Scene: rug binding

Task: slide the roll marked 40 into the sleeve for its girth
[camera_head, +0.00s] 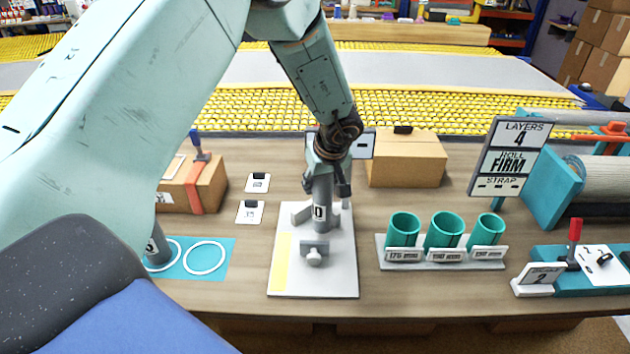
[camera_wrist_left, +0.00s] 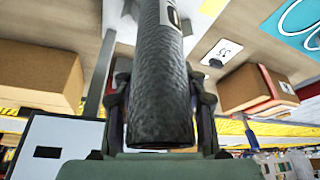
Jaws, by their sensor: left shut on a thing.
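My left gripper (camera_head: 326,182) is shut around the upper part of a dark grey roll (camera_head: 320,212), which stands upright over a white board with a yellow strip (camera_head: 283,262). Only a "0" of its label shows. In the left wrist view the rough-surfaced roll (camera_wrist_left: 163,90) sits between both fingers. I cannot tell whether its foot touches the board. Three teal sleeves of differing width stand in a grey rack to the right: left (camera_head: 404,229), middle (camera_head: 444,230) and right (camera_head: 487,230). Small girth labels stand before them. My right gripper is not in view.
Another roll (camera_head: 157,246) stands on a teal mat (camera_head: 222,262) at left, partly hidden by my arm. A cardboard box (camera_head: 407,160) and a sign (camera_head: 507,160) stand behind the rack. A teal device (camera_head: 590,282) is at right. Bare table lies between board and rack.

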